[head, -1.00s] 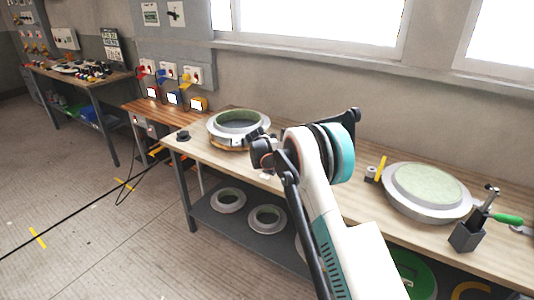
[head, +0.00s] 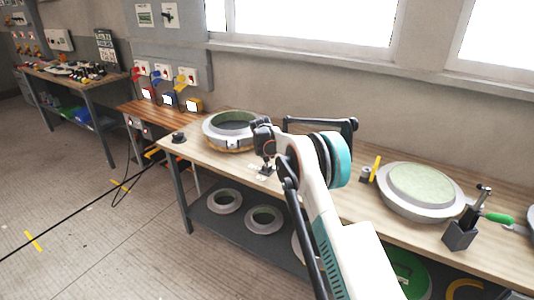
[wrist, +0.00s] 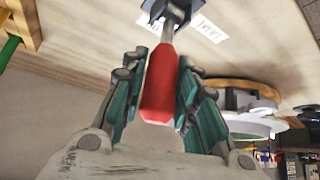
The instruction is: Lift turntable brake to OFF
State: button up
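The brake lever has a red grip (wrist: 159,85) on a grey shaft, which runs to a dark bracket (wrist: 170,10) on the bench in the wrist view. My gripper (wrist: 160,75) has its teal-padded fingers on both sides of the red grip and looks shut on it. In the head view my gripper (head: 262,136) is above the small lever base (head: 267,169), and the red grip is hidden there. White labels (wrist: 208,28) lie by the bracket; their words are not readable. The turntable with a ring mould (head: 230,130) is just left of my gripper.
The wooden bench (head: 330,195) runs along the wall. To the right are a second round mould (head: 420,190), a yellow-handled tool (head: 376,168) and a grey tool holder (head: 460,235). Ring moulds (head: 265,219) lie on the lower shelf. Floor at the left is mostly open, with a cable.

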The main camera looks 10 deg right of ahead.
jog(key=shift+o, duration=0.6)
jog(key=v, duration=1.2)
jog(key=shift+f, duration=0.15)
